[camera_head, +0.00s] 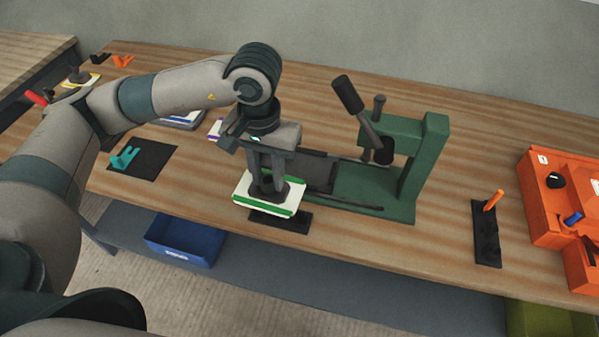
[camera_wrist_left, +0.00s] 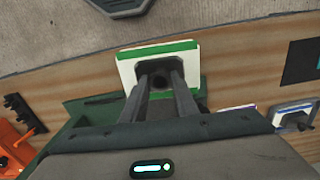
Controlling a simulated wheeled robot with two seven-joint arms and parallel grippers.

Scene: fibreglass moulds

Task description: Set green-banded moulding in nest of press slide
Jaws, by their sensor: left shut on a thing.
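The green-banded moulding (camera_head: 243,198) is a white square plate with a green edge band and a dark raised boss. My left gripper (camera_head: 267,187) is shut on the boss from above. The moulding also shows in the left wrist view (camera_wrist_left: 186,47), with my left gripper (camera_wrist_left: 160,82) on it. The green press (camera_head: 420,160) stands to the right, with a dark lever and a dark slide (camera_head: 318,171) on its left side. The moulding is in front of and left of the slide, over a dark plate (camera_head: 281,221). The slide's nest is not clearly visible. My right gripper is out of view.
A black mat (camera_head: 152,160) with a teal piece lies at the left. Other mouldings, one purple-banded (camera_head: 215,130), sit behind my arm. A black rack (camera_head: 486,240) and an orange case (camera_head: 545,205) stand at the right. A blue bin (camera_head: 185,241) is below the bench edge.

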